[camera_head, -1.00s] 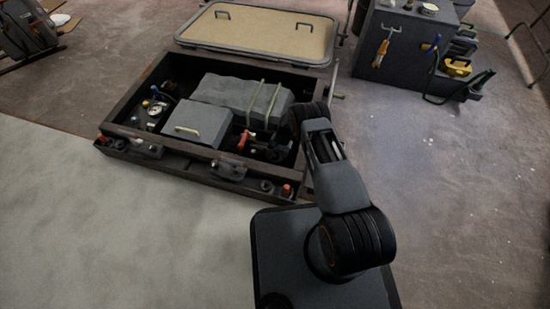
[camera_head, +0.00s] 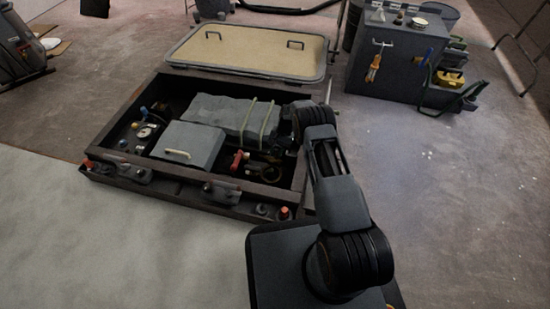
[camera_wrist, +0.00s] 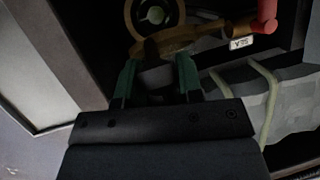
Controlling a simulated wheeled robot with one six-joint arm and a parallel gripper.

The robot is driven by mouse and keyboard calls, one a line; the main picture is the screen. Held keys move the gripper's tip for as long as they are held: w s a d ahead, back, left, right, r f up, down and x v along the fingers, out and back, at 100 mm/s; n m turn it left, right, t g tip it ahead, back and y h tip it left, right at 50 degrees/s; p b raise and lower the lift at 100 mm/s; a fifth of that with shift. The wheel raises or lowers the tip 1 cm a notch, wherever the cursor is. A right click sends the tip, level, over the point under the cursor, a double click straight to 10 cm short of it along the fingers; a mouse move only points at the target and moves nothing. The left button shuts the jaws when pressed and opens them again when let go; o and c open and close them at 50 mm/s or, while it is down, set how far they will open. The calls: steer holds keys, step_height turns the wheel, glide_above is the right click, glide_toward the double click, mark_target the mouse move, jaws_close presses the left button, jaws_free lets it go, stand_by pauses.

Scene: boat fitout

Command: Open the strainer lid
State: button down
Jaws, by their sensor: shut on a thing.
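The strainer (camera_wrist: 176,37) shows in the wrist view as a brass-coloured round body with a ring-shaped top and a pale centre. In the head view, a small brass part of it (camera_head: 271,172) shows inside the dark open box, beside my arm. My gripper (camera_wrist: 157,62) has two green fingers at the near edge of the brass ring. The fingertips partly hide the grip.
A red handle (camera_head: 237,160) stands close to the strainer. A grey strapped block (camera_head: 222,115) and a grey case (camera_head: 188,144) fill the box's middle. The box's dark rim (camera_head: 125,120) surrounds them. A tan hatch panel (camera_head: 250,50) lies behind.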

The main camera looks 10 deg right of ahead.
steer(key=shift+w+r, duration=0.1)
steer(key=shift+w, duration=0.65)
stand_by(0.7)
steer(key=c, duration=1.1)
jaws_free()
steer(key=shift+s, duration=0.1)
steer(key=shift+d, duration=0.25)
steer(key=p+v, duration=0.4)
steer(key=v, duration=0.9)
steer(key=shift+r, duration=0.3)
